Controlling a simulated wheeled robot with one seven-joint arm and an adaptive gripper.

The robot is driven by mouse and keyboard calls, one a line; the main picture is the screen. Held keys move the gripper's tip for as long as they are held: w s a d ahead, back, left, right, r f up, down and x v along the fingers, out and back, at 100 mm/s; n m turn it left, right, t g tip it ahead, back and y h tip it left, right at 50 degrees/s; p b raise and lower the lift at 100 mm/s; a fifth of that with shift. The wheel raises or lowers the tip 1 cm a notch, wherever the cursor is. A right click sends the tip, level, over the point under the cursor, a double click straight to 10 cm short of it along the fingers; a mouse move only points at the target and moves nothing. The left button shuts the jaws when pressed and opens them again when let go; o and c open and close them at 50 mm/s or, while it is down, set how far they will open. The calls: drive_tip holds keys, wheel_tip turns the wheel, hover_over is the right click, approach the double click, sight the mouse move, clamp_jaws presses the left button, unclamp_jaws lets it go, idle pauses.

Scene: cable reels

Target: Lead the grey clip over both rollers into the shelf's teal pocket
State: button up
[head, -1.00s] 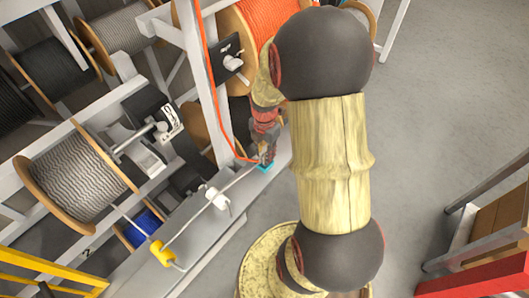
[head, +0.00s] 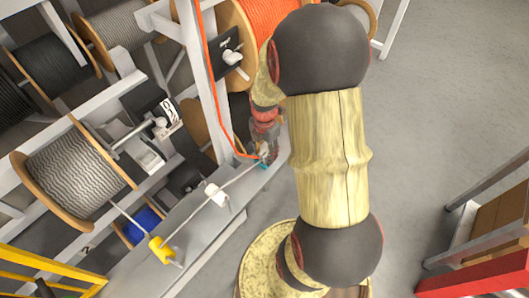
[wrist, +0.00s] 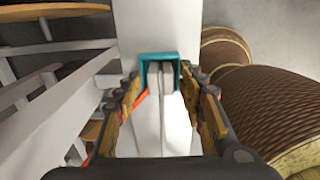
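The grey clip (wrist: 160,80) sits inside the teal pocket (wrist: 160,56) at the shelf's end, between my fingers in the wrist view. My gripper (wrist: 162,78) is open, with a gap between each finger and the clip. In the head view my gripper (head: 264,150) is low over the teal pocket (head: 263,165), partly hiding it. The grey cord runs from the grey reel (head: 75,175) by the yellow roller (head: 160,250) and the white roller (head: 216,194) to the pocket. Exact contact with the rollers is too small to tell.
An orange cord (head: 212,90) hangs from the orange reel (head: 262,30) and passes close to my gripper. A white upright post (head: 205,85) stands left of it. Brown reels (wrist: 250,90) lie at the right in the wrist view. Open floor (head: 430,120) is at the right.

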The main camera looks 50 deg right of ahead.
drive_tip(key=shift+o, duration=0.2)
wheel_tip(320, 180, up, 12)
idle(0.6)
idle(0.5)
drive_tip(key=s+a+r+m+t, duration=0.2)
drive_tip(key=s+a+r+m, duration=0.1)
drive_tip(key=a+r+m, duration=0.5)
drive_tip(key=s+a+r+m+t, duration=0.3)
drive_tip(key=a+r+m, duration=0.5)
drive_tip(key=a, duration=0.6)
drive_tip(key=s+m, duration=0.1)
drive_tip(key=m, duration=0.1)
drive_tip(key=shift+s+a+m+t, duration=0.25)
drive_tip(key=shift+a+m+t, duration=0.05)
drive_tip(key=shift+a+m, duration=0.1)
